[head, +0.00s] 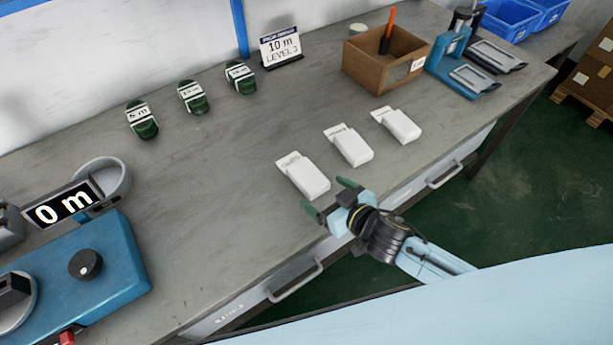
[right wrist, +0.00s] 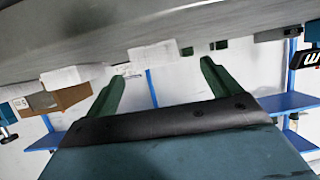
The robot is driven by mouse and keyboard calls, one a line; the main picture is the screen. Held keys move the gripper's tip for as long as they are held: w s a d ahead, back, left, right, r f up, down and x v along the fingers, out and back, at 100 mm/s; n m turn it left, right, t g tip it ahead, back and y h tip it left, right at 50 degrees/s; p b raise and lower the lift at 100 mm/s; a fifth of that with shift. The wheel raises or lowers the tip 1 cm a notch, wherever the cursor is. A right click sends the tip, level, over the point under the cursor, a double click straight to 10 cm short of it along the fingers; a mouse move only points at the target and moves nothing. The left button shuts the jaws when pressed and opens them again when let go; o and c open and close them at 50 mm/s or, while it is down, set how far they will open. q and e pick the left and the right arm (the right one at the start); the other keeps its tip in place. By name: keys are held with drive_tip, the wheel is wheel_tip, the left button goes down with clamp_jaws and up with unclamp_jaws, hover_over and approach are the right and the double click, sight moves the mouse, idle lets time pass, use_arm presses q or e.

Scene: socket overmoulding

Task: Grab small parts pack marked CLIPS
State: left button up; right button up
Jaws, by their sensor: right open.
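Three white small parts packs lie in a row near the front edge of the grey bench: a left one (head: 303,176), a middle one (head: 349,146) and a right one (head: 397,126). Each has a label flap at its far left end, but the print is too small to read, so I cannot tell which is marked CLIPS. My right gripper (head: 325,198) is open and empty, just in front of the left pack at the bench edge. In the right wrist view its two green fingers (right wrist: 160,82) stand apart, with white packs (right wrist: 153,54) beyond them. My left gripper is not in view.
Several green banded coils (head: 192,97) lie at the back, beside a sign reading 10 m LEVEL 3 (head: 280,48). A cardboard box (head: 378,64) stands at the back right. A blue machine (head: 80,270) with a 0 m display fills the left. The bench middle is clear.

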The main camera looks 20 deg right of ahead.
sight(315, 183)
drive_tip(key=x, duration=0.5)
drive_tip(key=shift+d+r+b, duration=0.1)
drive_tip(key=shift+d+b, duration=0.1)
drive_tip(key=shift+b, duration=0.2)
drive_tip(key=c, duration=1.1)
drive_tip(key=shift+r, duration=0.1)
